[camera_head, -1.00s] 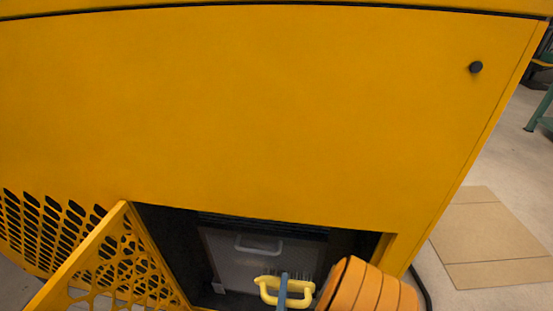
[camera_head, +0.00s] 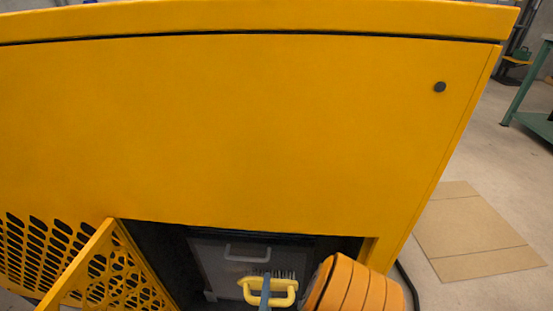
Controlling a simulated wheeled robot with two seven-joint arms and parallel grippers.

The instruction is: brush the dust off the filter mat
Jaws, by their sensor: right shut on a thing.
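The filter mat (camera_head: 215,265) is a grey panel with a pale handle at its top, upright inside the dark opening low in the yellow housing. A yellow loop-handled brush (camera_head: 284,300) with bristles pointing up stands in front of its lower right part. My right gripper (camera_head: 266,291), blue-grey where it shows, is shut on the brush handle; my orange arm cover hides the area to its right. I cannot tell whether the bristles touch the mat, and no dust can be made out. My left gripper is out of view.
A perforated yellow door (camera_head: 110,270) stands open at the left of the opening. The yellow housing (camera_head: 230,130) fills the space above. Cardboard (camera_head: 475,230) lies on the floor at right, with a green bench (camera_head: 525,90) behind.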

